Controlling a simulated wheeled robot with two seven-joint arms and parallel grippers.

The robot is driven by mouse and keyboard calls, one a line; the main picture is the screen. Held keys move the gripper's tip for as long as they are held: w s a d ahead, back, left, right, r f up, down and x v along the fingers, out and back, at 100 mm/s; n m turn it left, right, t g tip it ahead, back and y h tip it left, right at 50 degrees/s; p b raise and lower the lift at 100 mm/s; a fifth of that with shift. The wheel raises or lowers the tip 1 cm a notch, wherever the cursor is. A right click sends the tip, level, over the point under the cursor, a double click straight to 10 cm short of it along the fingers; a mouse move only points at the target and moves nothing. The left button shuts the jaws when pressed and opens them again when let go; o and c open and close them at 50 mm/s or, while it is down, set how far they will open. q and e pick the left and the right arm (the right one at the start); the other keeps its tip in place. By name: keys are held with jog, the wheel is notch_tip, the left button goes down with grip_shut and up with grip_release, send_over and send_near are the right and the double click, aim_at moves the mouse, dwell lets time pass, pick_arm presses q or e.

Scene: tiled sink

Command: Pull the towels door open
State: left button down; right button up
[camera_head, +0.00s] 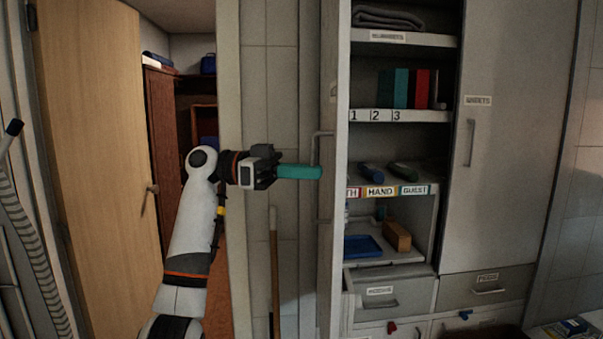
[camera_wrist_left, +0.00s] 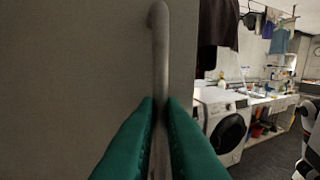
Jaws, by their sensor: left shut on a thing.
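The towels door (camera_head: 334,250) is a grey cabinet door standing open, swung out to the left of the shelves and seen nearly edge-on. Its bar handle (camera_head: 316,150) is on the face turned to the left. My left gripper (camera_head: 318,172) has teal fingers and is shut on this upright handle. In the left wrist view the handle (camera_wrist_left: 160,50) runs between the two fingers (camera_wrist_left: 160,112), with the plain door face (camera_wrist_left: 75,70) behind it. No label on this door is visible. My right gripper is not in view.
The open shelves (camera_head: 400,115) hold a folded towel (camera_head: 388,18) and several coloured items. A closed sheets door (camera_head: 508,150) is at right. A broom handle (camera_head: 274,265) leans left of the towels door. A wooden door (camera_head: 95,150) stands farther left. The left wrist view shows a washing machine (camera_wrist_left: 228,128).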

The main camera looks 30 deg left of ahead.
pick_arm(q)
jog(key=shift+w+r, duration=0.15)
jog(key=shift+r, duration=0.15)
jog(key=c, duration=1.8)
grip_release()
jog(key=shift+o, duration=1.3)
jog(key=shift+w+a+f, duration=0.2)
jog(key=shift+w+f, duration=0.1)
jog(key=shift+w, duration=0.05)
jog(key=shift+s+d, duration=0.1)
jog(key=shift+s, duration=0.1)
jog(key=b+v, duration=0.2)
jog(key=v, duration=1)
jog(key=shift+b, duration=0.3)
